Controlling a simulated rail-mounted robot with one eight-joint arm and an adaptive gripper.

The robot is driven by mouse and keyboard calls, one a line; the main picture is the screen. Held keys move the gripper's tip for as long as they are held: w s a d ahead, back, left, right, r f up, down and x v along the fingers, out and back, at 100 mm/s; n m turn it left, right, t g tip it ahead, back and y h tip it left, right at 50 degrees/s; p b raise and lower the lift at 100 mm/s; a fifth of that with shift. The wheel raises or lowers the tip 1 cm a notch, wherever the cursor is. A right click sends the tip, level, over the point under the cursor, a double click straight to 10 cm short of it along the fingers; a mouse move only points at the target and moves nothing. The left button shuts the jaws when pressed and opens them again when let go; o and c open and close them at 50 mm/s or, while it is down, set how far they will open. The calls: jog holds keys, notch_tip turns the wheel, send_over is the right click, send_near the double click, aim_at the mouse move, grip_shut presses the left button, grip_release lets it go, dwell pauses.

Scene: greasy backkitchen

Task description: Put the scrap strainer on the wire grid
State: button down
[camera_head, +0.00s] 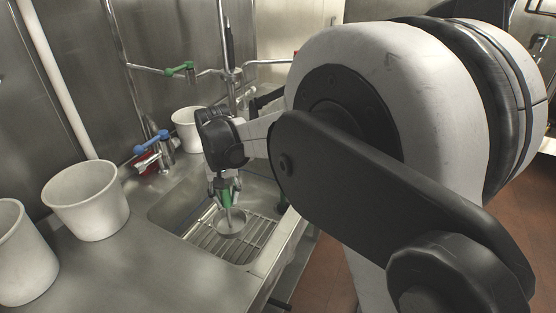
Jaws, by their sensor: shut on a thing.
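The scrap strainer (230,224) is a small round metal basket with an upright stem. It is at the sink, over the wire grid (205,240). I cannot tell whether its base touches the bars. My gripper (227,200) points down from above and is shut on the strainer's stem; green shows at the fingers. The wire grid is a rack of parallel metal bars low in the sink basin. Its back part is partly hidden by my gripper and the strainer.
White buckets stand on the steel counter (130,262) at the left (86,200), and another stands behind the sink (187,128). Taps with a blue handle (152,142) and a green handle (180,69) rise behind the basin. The sink's front rim is near my arm.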

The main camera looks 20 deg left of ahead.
jog(key=w+a+f, duration=0.3)
jog(key=shift+w+a, duration=0.1)
jog(key=shift+w, duration=0.1)
jog(key=shift+f, duration=1.9)
jog(key=shift+f, duration=0.2)
jog(key=c, duration=1.5)
grip_release()
jog(key=shift+o, duration=0.2)
jog(key=shift+r, duration=0.1)
notch_tip(320, 180, up, 12)
jog(key=shift+r, duration=0.1)
